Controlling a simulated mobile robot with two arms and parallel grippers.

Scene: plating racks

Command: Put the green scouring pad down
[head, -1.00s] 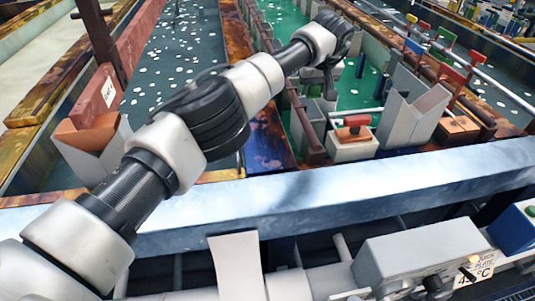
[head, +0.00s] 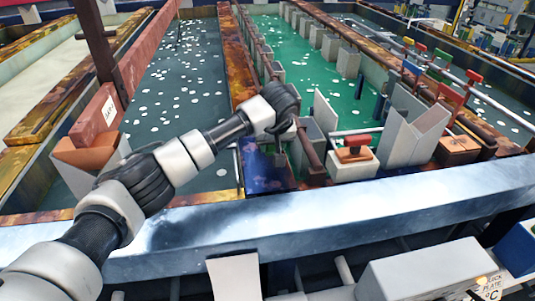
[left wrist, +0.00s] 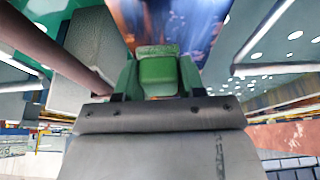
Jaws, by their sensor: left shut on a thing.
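My left gripper (head: 281,150) hangs from the arm's end over the rusty, blue-stained divider between the two tanks in the head view. Its fingers are small and partly hidden there. In the left wrist view, the left gripper (left wrist: 157,76) is shut on a green block, the scouring pad (left wrist: 158,70), held between its two greenish fingers. The blue and rust-brown divider surface (left wrist: 160,22) shows beyond the pad. Whether the pad touches that surface I cannot tell. The pad is not clear in the head view. My right gripper is in neither view.
A green tank (head: 300,60) with several grey boxes lies right of the divider (head: 240,65), a dark tank (head: 180,90) left of it. A brown rail (head: 310,155) stands close right of the gripper. A pale ledge (head: 330,205) crosses in front.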

